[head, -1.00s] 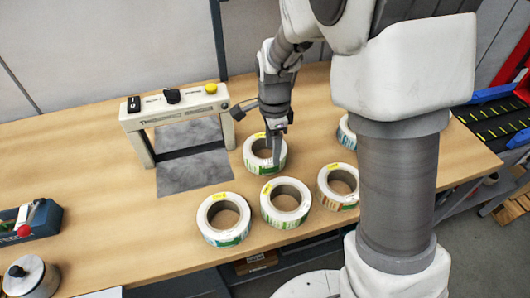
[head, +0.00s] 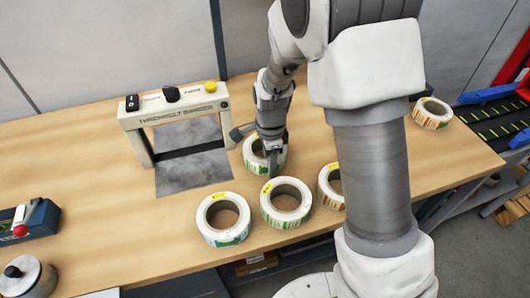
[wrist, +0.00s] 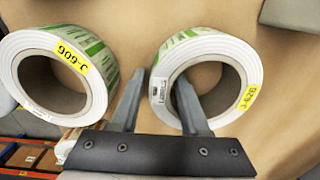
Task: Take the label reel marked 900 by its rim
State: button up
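Several white label reels with green or orange print and yellow tags lie on the wooden table. My gripper (head: 271,165) is low at the back reel (head: 251,160), which it partly covers. In the wrist view my gripper (wrist: 159,82) is open. One finger is over the hole of the right-hand reel (wrist: 235,55) and the other is outside its rim, so the rim lies between them. I cannot tell whether they touch it. That reel's tag looks like J-626. Another reel (wrist: 40,43) at the left has a tag like J-606, seen turned. No 900 is clearly legible.
Nearby are a front-left reel (head: 221,237), a front-middle reel (head: 285,218) and a right reel (head: 327,196) partly behind my arm. A fourth reel (head: 432,121) lies far right.

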grip_shut()
dwell(1.1)
